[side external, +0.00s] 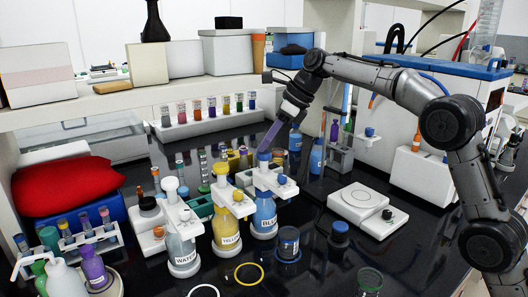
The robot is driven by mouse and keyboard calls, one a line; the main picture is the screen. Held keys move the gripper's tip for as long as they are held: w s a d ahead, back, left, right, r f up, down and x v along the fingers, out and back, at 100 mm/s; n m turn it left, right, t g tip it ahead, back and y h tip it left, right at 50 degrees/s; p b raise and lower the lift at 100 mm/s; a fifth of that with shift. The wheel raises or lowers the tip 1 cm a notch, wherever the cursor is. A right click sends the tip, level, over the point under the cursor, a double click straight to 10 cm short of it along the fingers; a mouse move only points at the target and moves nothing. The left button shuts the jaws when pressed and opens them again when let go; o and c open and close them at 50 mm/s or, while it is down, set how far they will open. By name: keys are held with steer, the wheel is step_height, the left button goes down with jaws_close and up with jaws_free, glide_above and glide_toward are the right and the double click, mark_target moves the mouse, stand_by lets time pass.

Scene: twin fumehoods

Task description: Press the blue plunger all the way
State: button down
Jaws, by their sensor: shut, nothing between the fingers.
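The blue plunger (263,158) tops the white pump head of the bottle labelled BLUE (264,217), right of the yellow bottle. My gripper (267,147) comes down from the upper right and is shut and empty. Its fingertips are at the top of the blue plunger; I cannot tell whether they touch it. The plunger's lower stem is hard to make out in the white pump head.
The yellow bottle (226,226) and the water bottle (182,247) with similar pump heads stand to the left. A white scale (358,203) is to the right. Jars (289,240) and a yellow ring (249,273) lie in front. A vial rack (205,122) stands behind.

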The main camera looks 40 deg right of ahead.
steer(key=shift+f, duration=1.1)
steer(key=shift+r, duration=1.5)
